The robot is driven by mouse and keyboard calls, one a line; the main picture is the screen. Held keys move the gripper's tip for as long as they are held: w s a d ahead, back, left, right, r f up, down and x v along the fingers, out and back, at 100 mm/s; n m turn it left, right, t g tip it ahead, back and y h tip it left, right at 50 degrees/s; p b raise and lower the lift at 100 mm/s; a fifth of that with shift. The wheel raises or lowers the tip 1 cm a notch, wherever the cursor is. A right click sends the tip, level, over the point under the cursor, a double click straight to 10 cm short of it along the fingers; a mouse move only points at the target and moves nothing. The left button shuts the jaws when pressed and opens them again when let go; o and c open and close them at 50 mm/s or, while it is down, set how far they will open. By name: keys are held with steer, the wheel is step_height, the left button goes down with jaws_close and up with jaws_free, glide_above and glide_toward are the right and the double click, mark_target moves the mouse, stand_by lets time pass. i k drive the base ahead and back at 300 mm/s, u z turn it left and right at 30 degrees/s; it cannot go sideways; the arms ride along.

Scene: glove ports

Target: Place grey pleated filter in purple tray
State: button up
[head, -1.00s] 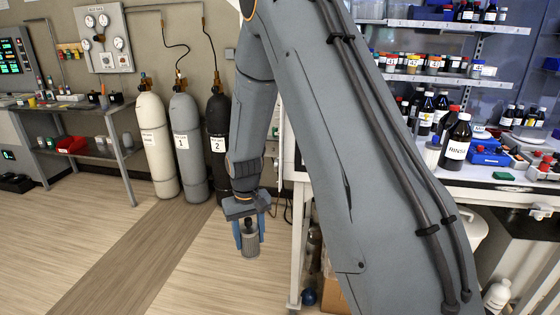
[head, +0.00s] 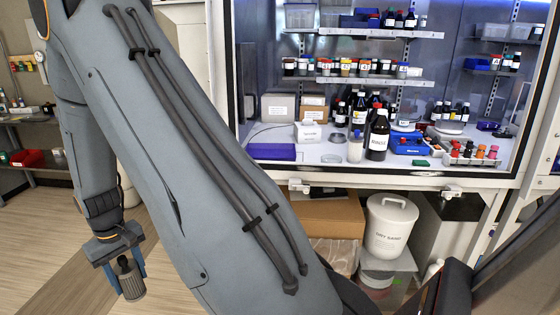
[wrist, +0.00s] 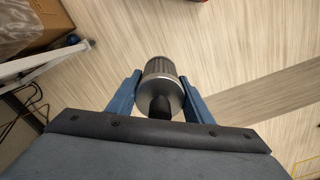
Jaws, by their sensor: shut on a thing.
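My gripper (head: 128,276) hangs at the lower left of the head view with its blue fingers pointing down. It is shut on the grey pleated filter (head: 131,284), a ribbed cylinder, and holds it above the wooden floor. In the wrist view the filter (wrist: 160,70) sits between the two fingers, its metal end cap and dark stub facing the camera. The purple tray (head: 271,152) lies low and flat at the left front of the cabinet's work surface, far to the right of my gripper. Its inside is hard to make out.
Shelves of bottles hang above. Under the bench stand a cardboard box (head: 330,215) and a white bucket (head: 390,226). My arm hides much of the left.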

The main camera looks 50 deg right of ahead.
mark_target(271, 155)
steer(key=k, duration=0.55)
steer(key=z, duration=0.9)
steer(key=i, duration=0.55)
